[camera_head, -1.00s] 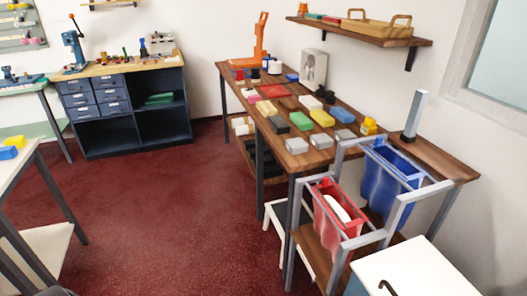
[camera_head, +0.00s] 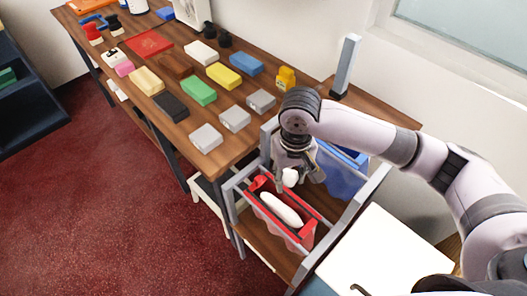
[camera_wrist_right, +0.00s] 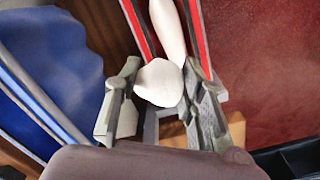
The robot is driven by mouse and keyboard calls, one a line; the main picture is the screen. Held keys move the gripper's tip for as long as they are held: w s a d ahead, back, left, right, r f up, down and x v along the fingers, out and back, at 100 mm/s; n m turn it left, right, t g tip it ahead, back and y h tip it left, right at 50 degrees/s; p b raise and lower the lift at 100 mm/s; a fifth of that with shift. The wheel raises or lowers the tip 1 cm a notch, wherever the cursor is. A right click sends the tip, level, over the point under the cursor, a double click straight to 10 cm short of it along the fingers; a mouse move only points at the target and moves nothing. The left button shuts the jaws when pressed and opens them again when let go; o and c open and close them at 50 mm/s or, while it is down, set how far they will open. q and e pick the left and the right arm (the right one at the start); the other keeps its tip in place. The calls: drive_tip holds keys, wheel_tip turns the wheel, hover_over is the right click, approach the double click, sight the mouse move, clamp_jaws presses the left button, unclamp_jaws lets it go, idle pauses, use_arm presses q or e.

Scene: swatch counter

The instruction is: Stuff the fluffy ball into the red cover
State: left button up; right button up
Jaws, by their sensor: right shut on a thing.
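The red cover (camera_head: 309,233) hangs open in a grey metal frame at the counter's near end, and its red edges show in the right wrist view (camera_wrist_right: 199,40). A white elongated piece (camera_head: 281,209) lies in its mouth; it also shows in the wrist view (camera_wrist_right: 168,28). My right gripper (camera_head: 291,182) is above the far end of the red cover, shut on a small white ball (camera_wrist_right: 158,83), which also shows in the head view (camera_head: 290,176). I cannot tell whether the ball touches the cover. My left gripper is not in view.
A blue cover (camera_head: 343,176) hangs beside the red one, partly behind my right arm. A grey post (camera_head: 346,66) stands near it. Several coloured blocks, such as a green one (camera_head: 199,90), lie on the wooden counter. A white cabinet top (camera_head: 385,250) is at the near right.

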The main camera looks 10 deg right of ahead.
use_arm(q)
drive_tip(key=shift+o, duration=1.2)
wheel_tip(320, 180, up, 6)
drive_tip(key=p, duration=0.4)
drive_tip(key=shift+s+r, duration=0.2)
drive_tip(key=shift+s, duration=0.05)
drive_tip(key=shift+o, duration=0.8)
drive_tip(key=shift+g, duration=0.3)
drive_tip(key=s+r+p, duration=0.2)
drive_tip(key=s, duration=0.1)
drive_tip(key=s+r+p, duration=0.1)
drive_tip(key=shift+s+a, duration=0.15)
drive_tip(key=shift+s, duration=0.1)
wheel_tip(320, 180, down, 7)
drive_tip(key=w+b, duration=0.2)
drive_tip(key=b, duration=0.4)
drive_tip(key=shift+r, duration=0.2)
use_arm(e)
drive_tip(key=w+a+f+n, duration=0.1)
drive_tip(key=w+a+f, duration=0.2)
drive_tip(key=f, duration=0.4)
drive_tip(key=shift+a+f, duration=0.4)
drive_tip(key=shift+a, duration=0.35)
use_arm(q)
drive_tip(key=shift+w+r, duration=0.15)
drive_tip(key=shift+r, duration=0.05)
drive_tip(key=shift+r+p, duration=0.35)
use_arm(e)
drive_tip(key=shift+s+f, duration=0.1)
drive_tip(key=shift+f, duration=0.05)
